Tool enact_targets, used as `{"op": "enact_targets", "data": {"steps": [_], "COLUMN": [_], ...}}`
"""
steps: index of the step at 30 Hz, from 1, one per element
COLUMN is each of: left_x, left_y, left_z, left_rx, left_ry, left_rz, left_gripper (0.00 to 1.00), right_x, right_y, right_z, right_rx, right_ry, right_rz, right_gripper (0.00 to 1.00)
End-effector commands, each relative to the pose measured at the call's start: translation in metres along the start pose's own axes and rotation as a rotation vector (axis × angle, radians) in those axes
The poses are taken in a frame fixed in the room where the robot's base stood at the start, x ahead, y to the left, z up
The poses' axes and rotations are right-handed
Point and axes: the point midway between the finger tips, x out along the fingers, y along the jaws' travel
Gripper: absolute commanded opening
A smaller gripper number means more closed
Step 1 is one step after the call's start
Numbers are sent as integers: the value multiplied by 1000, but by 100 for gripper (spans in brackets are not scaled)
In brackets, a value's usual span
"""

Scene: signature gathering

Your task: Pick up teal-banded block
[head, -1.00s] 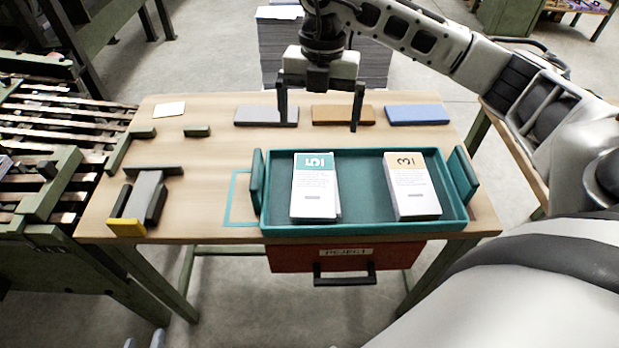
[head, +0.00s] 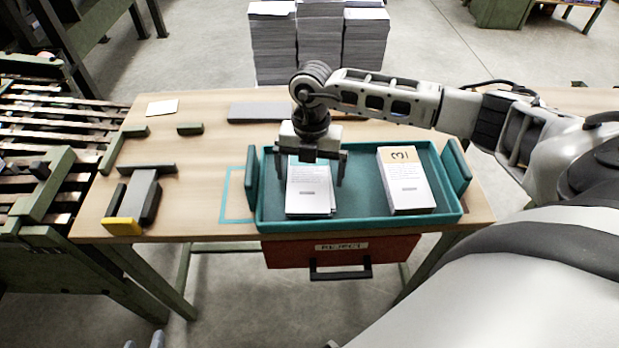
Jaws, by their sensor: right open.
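The teal-banded block (head: 308,190), a white paper stack, lies at the left in the teal tray (head: 360,222). A second block with an orange band marked 3 (head: 405,185) lies at the right in the tray. Two small grey tips at the bottom left edge, apparently my left gripper (head: 144,341), barely show.
The tray has raised end handles (head: 251,180). A red reject drawer (head: 290,255) hangs below the table's front edge. A grey pad (head: 260,112) lies behind the tray. A grey fixture with a yellow end (head: 122,226) stands at the left.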

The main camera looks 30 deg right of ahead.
Motion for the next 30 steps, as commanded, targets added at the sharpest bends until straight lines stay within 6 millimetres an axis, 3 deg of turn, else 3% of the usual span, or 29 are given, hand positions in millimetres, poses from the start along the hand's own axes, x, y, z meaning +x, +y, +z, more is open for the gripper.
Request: {"op": "enact_targets", "data": {"steps": [9, 15, 25, 30], "left_x": [1, 1, 0, 0], "left_y": [0, 0, 0, 0], "left_z": [1, -1, -5, -6], "left_rx": [0, 1, 2, 3], "left_ry": [-2, 2, 11, 10], "left_rz": [0, 0, 1, 0], "left_gripper": [36, 36, 36, 36], "right_x": [9, 8, 4, -11], "right_y": [0, 0, 1, 1], "right_z": [0, 0, 0, -1], "right_rx": [-1, -1, -1, -1], "right_ry": [0, 0, -1, -3], "right_rz": [1, 1, 3, 4], "right_gripper": [100, 52, 52, 52]}}
